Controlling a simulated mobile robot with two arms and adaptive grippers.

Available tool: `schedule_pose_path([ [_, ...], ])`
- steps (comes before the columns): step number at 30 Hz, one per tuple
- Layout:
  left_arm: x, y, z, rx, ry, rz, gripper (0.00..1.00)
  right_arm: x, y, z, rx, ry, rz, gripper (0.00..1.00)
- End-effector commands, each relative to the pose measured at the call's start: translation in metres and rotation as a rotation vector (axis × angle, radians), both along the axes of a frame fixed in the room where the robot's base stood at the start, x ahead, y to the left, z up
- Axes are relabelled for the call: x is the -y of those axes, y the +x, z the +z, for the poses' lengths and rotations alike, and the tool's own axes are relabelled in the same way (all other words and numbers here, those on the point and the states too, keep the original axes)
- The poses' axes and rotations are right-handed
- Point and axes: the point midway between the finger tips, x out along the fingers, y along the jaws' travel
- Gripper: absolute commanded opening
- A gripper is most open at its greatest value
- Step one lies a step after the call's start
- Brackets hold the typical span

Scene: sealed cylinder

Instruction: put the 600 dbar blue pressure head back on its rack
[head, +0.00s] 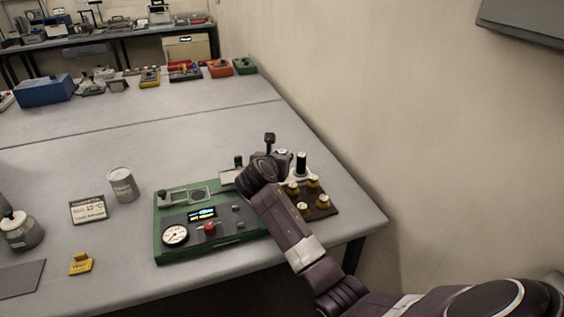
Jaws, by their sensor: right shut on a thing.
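My right gripper (268,157) is over the gap between the green instrument box and the brown rack, at the rack's back left. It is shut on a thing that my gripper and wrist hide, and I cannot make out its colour. The brown rack (330,208) carries several brass-coloured heads (313,182) and a pale upright piece with a dark top (301,163). My forearm covers part of its left side. I see no clearly blue pressure head. My left gripper is not in view.
The green instrument box (172,252) with a dial stands left of the rack. A grey can (122,184), a label card (88,208) and a yellow tag (81,263) lie further left. The table's right edge and the wall are close to the rack.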

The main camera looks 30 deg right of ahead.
Motion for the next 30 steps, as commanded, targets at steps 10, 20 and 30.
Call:
schedule_pose_path([
  [10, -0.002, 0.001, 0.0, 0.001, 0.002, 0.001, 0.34, 0.0, 0.0, -0.025, 0.001, -0.001, 0.0, 0.0],
  [20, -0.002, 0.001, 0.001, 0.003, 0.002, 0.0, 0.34, 0.0, 0.0, -0.028, 0.0, -0.001, 0.0, 0.39],
  [30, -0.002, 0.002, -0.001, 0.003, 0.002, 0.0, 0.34, -0.001, 0.0, -0.026, 0.001, -0.001, 0.0, 0.39],
])
